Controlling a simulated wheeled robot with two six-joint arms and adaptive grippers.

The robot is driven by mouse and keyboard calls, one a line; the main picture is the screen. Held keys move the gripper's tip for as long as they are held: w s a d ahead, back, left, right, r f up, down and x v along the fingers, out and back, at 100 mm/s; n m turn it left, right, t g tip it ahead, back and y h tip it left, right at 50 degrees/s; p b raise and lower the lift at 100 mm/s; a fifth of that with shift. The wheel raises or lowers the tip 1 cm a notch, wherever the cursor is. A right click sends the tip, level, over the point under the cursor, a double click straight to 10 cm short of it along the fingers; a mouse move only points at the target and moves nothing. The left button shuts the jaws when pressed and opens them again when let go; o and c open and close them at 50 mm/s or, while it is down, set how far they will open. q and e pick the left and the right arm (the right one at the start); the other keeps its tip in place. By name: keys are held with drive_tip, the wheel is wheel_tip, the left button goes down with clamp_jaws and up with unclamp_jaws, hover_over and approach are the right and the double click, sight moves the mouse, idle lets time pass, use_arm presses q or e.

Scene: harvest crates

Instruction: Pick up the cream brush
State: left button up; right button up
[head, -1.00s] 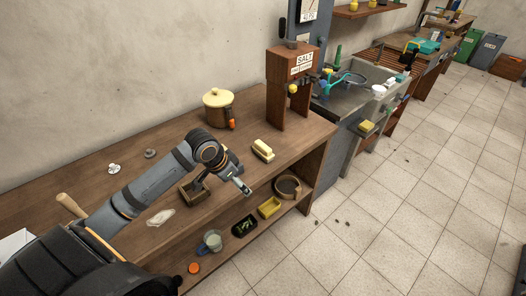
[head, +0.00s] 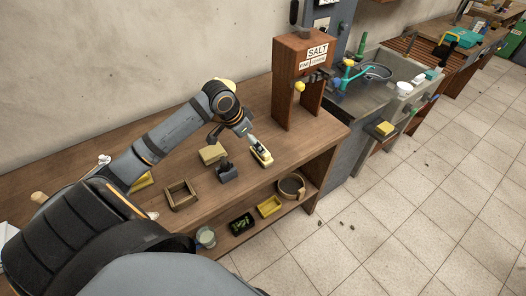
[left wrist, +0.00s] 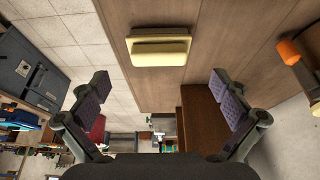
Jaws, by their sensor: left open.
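The cream brush (head: 262,153) lies on the wooden bench top near its front edge, in front of the salt box. In the left wrist view the cream brush (left wrist: 160,48) is a pale block with a raised ridge, ahead of the fingers and between their lines. My left gripper (head: 234,139) is above the bench, its far finger close to the brush and partly covering it in the head view. In the left wrist view the left gripper (left wrist: 163,90) is spread wide and empty. I cannot tell whether a finger touches the brush. My right gripper is not in view.
A tan block (head: 212,153) and a dark grey item (head: 228,173) lie left of the brush, near an open wooden frame (head: 168,200). The salt box (head: 302,75) stands behind right. A yellow tray (head: 269,207) and a round sieve (head: 290,184) sit on the lower shelf.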

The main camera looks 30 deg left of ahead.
sight(258, 155)
use_arm(q)
drive_tip(key=x, duration=0.3)
drive_tip(key=shift+r, duration=0.1)
drive_tip(key=shift+x, duration=1.15)
drive_tip(key=x, duration=0.4)
drive_tip(key=shift+d+r, duration=0.1)
drive_tip(key=shift+d, duration=0.05)
drive_tip(key=shift+w, duration=0.1)
drive_tip(key=shift+c, duration=1.3)
drive_tip(key=c, duration=0.5)
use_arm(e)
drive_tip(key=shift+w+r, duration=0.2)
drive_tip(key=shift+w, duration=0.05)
use_arm(q)
drive_tip(key=shift+c, duration=0.2)
